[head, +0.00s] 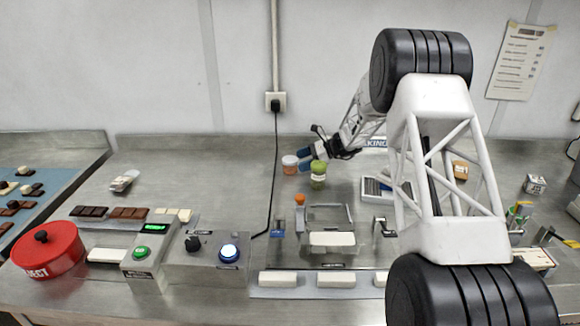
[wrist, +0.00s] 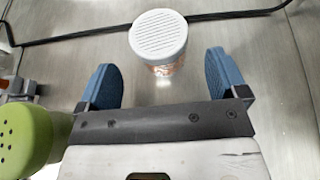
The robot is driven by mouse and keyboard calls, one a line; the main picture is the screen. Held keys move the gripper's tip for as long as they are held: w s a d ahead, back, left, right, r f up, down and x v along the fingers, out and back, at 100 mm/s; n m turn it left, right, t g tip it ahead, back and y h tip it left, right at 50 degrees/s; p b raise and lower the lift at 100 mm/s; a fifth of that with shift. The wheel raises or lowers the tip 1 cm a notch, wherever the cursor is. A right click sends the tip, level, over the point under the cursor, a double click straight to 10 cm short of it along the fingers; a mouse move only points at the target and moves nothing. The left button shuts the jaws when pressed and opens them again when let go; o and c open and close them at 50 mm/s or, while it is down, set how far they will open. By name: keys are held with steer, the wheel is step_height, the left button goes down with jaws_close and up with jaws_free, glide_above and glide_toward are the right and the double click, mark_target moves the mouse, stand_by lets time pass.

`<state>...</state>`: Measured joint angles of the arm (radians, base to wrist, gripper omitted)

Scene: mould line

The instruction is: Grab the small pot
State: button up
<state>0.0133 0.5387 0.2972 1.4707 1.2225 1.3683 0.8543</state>
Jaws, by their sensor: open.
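The small pot (head: 290,165) has a white ribbed lid and an orange-patterned side. It stands upright on the steel worktop toward the back. It also shows in the wrist view (wrist: 160,42), just beyond the fingers and roughly centred between them. My gripper (head: 304,159) is open, with its blue fingers (wrist: 162,75) apart on either side of the line to the pot. The gap between them is empty and the pot looks free of both fingers.
A green-topped shaker (head: 318,173) stands close by, at the left edge in the wrist view (wrist: 25,140). A black cable (head: 272,190) runs on the worktop behind the pot. A red reject pot (head: 48,258) and a button box (head: 205,250) stand to the left.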

mark_target(291, 164)
steer(key=shift+x, duration=2.6)
steer(key=shift+w+f, duration=0.1)
steer(key=c, duration=1.1)
steer(key=shift+o, duration=0.2)
steer(key=shift+r, duration=5)
